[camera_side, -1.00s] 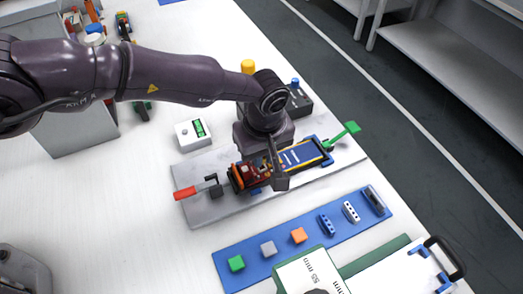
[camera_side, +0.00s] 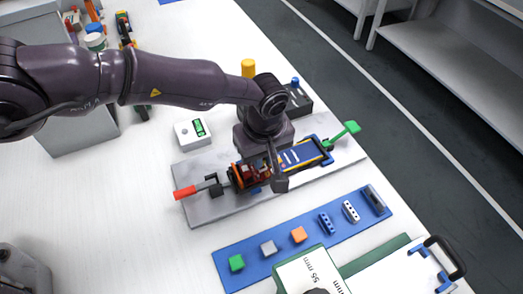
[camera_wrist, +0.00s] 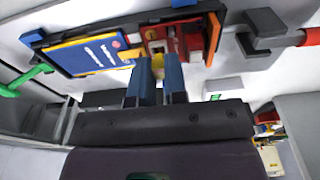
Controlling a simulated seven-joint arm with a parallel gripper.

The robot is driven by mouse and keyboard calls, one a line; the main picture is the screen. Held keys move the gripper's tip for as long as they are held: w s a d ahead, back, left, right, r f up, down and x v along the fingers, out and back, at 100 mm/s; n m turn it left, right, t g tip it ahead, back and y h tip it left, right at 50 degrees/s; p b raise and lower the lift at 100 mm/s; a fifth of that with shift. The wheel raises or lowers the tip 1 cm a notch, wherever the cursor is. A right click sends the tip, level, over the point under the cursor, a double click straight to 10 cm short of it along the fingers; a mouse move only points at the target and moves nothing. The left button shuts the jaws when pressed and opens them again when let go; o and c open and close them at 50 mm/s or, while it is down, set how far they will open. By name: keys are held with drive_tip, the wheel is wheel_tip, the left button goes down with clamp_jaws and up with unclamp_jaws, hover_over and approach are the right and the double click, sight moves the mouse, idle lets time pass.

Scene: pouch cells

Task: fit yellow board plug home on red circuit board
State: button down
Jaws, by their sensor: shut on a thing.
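The red circuit board (camera_side: 256,172) sits at the left end of the blue pouch cell (camera_side: 301,155), on a grey plate. It also shows at the top of the wrist view (camera_wrist: 155,35), beside the blue-and-yellow cell (camera_wrist: 92,54). My gripper (camera_wrist: 159,62) is shut on the yellow board plug (camera_wrist: 169,70), of which only a small part shows between the blue-grey fingers. The fingertips are at the board's near edge. In the side view my gripper (camera_side: 279,183) hides the plug. I cannot tell whether the plug is seated.
A red-handled clamp (camera_side: 185,192) stands left of the board and a green lever (camera_side: 345,131) right of the cell. A blue strip (camera_side: 283,257) with coloured blocks and connectors lies in front. A white meter (camera_side: 192,133) stands behind the plate (camera_side: 205,209).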

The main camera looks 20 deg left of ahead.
sight(265, 173)
drive_tip(key=shift+f, duration=0.5)
drive_tip(key=c, duration=1.1)
unclamp_jaws()
drive_tip(key=r, duration=0.8)
drive_tip(key=s+d+r, duration=0.1)
drive_tip(key=r, duration=0.4)
